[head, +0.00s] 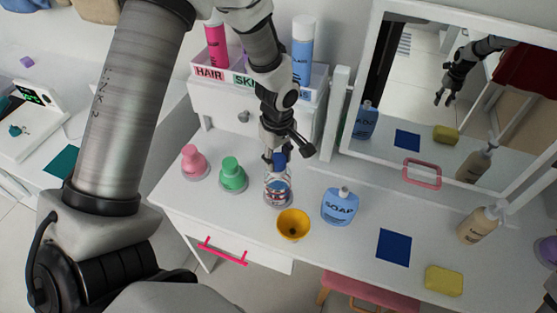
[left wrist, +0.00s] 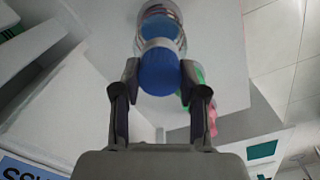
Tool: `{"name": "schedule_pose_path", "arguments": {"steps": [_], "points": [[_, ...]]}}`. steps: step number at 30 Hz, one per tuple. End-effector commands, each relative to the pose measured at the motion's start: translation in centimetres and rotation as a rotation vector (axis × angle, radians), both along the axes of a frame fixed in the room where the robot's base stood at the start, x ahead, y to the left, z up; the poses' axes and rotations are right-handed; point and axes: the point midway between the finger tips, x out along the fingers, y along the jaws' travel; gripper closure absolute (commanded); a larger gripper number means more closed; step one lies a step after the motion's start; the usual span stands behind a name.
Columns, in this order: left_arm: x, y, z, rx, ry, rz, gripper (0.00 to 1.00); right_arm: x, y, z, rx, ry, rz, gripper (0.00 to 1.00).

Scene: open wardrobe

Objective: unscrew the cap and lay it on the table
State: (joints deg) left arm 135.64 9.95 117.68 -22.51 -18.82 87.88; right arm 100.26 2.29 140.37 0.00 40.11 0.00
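A clear bottle (head: 278,190) with red and blue bands stands on the white vanity table (head: 310,250), near its middle back. Its blue cap (head: 280,160) is at the top, in line with the bottle. My left gripper (head: 279,157) points down over the bottle with a finger on each side of the cap. In the left wrist view the blue cap (left wrist: 158,70) sits between the two fingertips, which appear to touch its sides. The bottle (left wrist: 160,25) shows beyond it. The cap's underside is hidden. My right gripper does not show.
Green (head: 232,175) and pink (head: 194,163) bottles stand left of the clear bottle. A yellow bowl (head: 293,225) is close in front, with a blue soap bottle (head: 340,206) to the right. A flat blue square (head: 393,247) and a yellow block (head: 444,281) lie further right. A mirror (head: 430,130) stands behind.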

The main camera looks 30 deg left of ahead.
Motion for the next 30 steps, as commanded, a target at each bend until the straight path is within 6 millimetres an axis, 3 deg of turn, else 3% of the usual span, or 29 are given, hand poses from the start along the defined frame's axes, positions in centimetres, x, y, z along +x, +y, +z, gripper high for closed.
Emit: {"name": "schedule_pose_path", "arguments": {"steps": [2,3,8,30], "points": [[0.0,0.0,0.0,0.000,0.001,0.000,0.91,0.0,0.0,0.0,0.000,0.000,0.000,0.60],[0.0,0.0,0.0,0.000,0.001,0.001,0.97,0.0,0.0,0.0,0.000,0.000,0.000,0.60],[0.0,0.0,-0.3,0.000,0.001,0.055,0.97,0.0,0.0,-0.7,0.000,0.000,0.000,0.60],[-0.1,0.0,-0.3,-0.002,0.002,0.753,0.97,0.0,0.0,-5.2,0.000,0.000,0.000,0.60]]}}
